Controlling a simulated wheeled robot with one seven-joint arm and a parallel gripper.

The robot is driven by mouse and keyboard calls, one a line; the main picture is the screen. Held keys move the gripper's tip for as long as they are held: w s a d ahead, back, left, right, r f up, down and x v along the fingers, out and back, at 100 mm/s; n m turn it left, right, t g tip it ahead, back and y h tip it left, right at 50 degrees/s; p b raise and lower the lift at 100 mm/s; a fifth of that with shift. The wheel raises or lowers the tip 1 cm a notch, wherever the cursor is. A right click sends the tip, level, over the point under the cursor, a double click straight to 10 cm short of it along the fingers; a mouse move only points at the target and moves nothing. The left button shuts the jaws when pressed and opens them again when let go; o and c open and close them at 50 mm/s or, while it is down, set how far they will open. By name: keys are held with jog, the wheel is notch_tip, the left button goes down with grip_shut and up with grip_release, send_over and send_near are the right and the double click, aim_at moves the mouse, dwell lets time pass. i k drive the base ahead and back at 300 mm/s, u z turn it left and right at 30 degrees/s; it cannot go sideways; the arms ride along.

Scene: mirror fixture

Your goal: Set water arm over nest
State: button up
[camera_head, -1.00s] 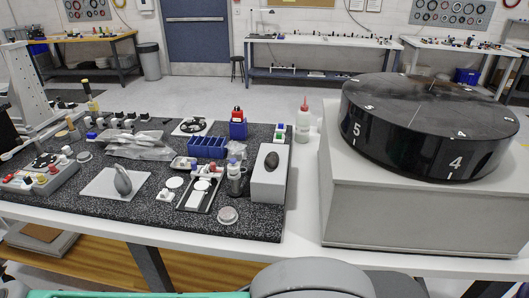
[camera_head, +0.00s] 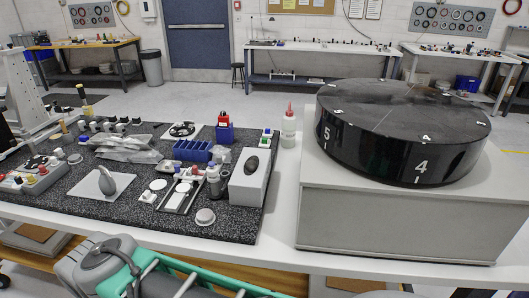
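I cannot single out a water arm or a nest for certain. A large black drum (camera_head: 400,135) with white numbers such as 5 and 4 sits on a pale grey box (camera_head: 395,222) at the right of the table. Thin light lines cross its dark top, but whether any is a separate arm is too faint to tell. Grey and teal parts of my own arm fill the bottom left edge, in front of the table. My gripper is not in view.
A speckled black mat (camera_head: 225,222) at left carries small parts, a blue bin (camera_head: 192,150), a grey block (camera_head: 250,178) with a dark oval piece and a mouse-like grey piece (camera_head: 106,182). A red-tipped white bottle (camera_head: 288,128) stands between mat and box. Bare white table lies in front.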

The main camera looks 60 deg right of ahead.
aim_at(220, 160)
jog(key=z, duration=0.35)
jog(key=i, duration=1)
jog(key=u, duration=0.05)
